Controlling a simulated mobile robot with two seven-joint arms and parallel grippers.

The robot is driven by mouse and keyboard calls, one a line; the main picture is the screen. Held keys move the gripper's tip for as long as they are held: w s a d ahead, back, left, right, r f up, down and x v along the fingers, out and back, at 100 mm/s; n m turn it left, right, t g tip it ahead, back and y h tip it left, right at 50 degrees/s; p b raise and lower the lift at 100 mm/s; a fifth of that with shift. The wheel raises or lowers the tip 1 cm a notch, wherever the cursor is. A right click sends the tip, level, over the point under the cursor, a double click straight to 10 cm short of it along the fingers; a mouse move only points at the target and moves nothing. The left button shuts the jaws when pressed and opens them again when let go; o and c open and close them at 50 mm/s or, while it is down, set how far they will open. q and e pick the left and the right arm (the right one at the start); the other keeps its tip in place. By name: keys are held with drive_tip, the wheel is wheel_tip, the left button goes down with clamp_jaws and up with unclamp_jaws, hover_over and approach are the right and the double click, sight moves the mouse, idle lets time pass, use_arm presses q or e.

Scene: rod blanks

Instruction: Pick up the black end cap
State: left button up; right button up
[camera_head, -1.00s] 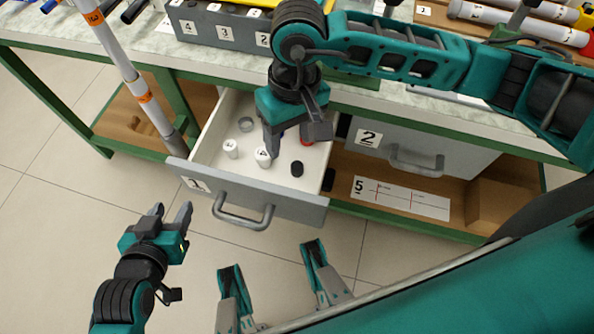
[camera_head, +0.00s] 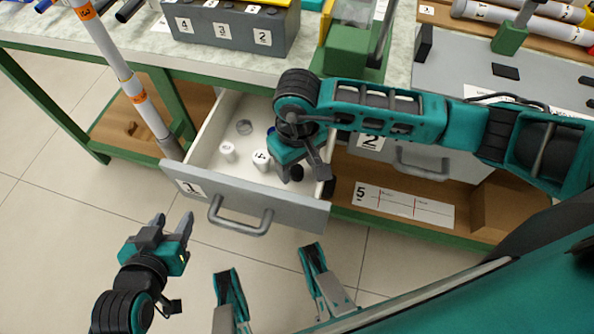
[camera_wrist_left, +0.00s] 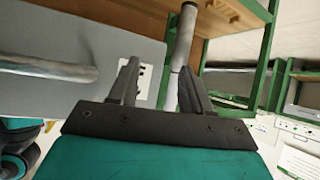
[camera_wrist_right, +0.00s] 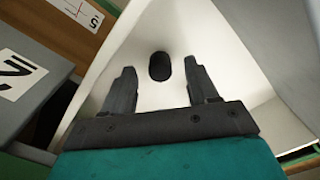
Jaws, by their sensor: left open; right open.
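The black end cap (camera_head: 296,173) lies on the white floor of the open drawer labelled 1 (camera_head: 262,199), near its right side. In the right wrist view the cap (camera_wrist_right: 160,66) shows between and just beyond the two fingertips. My right gripper (camera_head: 303,180) reaches down into the drawer, open and empty, and partly covers the cap in the head view. It also shows in the right wrist view (camera_wrist_right: 161,82). My left gripper (camera_head: 172,222) is open and empty in front of the drawer, at its left, away from the cap. It also shows in the left wrist view (camera_wrist_left: 160,72).
The drawer walls stand close around that gripper. A tall pole with orange bands (camera_head: 135,90) stands left of the drawer. Drawer 2 (camera_head: 420,160) appears shut.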

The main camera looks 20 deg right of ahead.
drive_tip(key=shift+f, duration=0.35)
clamp_jaws()
idle(0.3)
